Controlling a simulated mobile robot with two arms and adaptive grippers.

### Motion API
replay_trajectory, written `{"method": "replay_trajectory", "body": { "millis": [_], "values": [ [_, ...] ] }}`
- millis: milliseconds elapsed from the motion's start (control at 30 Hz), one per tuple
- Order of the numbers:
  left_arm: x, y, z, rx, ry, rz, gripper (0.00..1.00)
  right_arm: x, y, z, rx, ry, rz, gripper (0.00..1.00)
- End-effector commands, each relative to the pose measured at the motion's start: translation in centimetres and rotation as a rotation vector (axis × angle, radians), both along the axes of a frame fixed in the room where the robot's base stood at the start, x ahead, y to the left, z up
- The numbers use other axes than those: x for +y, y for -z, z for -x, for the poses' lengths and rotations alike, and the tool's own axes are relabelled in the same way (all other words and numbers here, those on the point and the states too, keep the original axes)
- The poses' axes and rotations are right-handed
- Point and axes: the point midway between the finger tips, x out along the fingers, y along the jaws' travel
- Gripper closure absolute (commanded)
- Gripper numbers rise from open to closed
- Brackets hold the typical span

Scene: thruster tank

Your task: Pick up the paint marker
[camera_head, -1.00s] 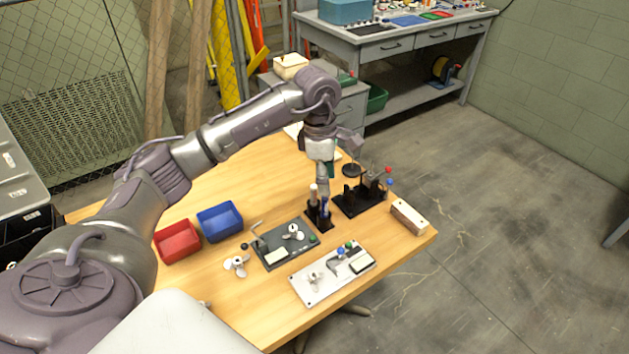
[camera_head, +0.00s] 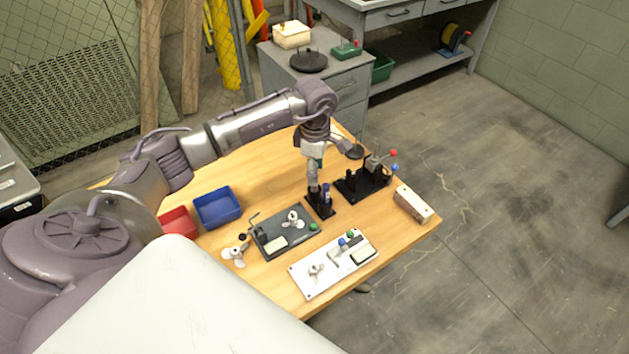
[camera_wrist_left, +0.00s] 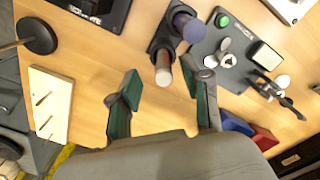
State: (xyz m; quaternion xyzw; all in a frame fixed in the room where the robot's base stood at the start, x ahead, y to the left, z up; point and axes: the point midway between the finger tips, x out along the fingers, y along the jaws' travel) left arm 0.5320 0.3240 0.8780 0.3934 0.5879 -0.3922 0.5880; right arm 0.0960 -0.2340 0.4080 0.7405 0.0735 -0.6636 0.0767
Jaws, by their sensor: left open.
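A black holder (camera_head: 319,207) stands on the wooden table and carries two upright pen-like items. One has a blue-violet cap (camera_head: 326,193); it also shows in the left wrist view (camera_wrist_left: 190,27). The other is a pale marker with a reddish band (camera_wrist_left: 163,68). I cannot read a label on either. My left gripper (camera_head: 313,184) points down over the holder and hides part of the pale one in the head view. In the left wrist view my left gripper (camera_wrist_left: 160,84) is open, with the pale marker just ahead between its fingertips, not gripped. My right gripper is out of view.
A grey plate (camera_head: 270,242) with a small propeller and a white plate (camera_head: 318,285) lie in front. A black fixture (camera_head: 350,196) with red and blue knobs and a pale block (camera_head: 412,204) stand right. Red (camera_head: 178,222) and blue (camera_head: 218,207) bins sit left.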

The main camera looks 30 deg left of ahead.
Motion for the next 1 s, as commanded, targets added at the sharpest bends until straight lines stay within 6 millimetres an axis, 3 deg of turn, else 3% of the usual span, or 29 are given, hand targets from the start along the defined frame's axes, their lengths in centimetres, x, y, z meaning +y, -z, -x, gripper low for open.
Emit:
{"method": "replay_trajectory", "body": {
  "millis": [100, 233, 500, 567, 800, 1000],
  "values": [
    [-0.2, 1.7, 0.7, 0.007, -0.001, 0.002, 0.52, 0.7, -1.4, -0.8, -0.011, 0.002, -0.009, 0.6],
    [-0.1, 3.3, 0.5, 0.003, -0.001, 0.001, 0.52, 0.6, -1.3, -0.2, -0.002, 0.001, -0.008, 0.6],
    [-0.1, 3.8, 0.4, 0.001, 0.0, 0.0, 0.52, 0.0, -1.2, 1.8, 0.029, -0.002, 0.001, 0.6],
    [-0.1, 3.8, 0.4, 0.001, 0.0, 0.0, 0.59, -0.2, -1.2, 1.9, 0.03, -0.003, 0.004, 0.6],
    [-0.1, 3.8, 0.4, 0.001, 0.0, 0.0, 0.99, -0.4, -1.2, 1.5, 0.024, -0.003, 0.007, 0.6],
    [-0.1, 3.8, 0.4, 0.001, 0.0, 0.0, 1.0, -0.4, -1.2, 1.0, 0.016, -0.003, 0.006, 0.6]
  ]
}}
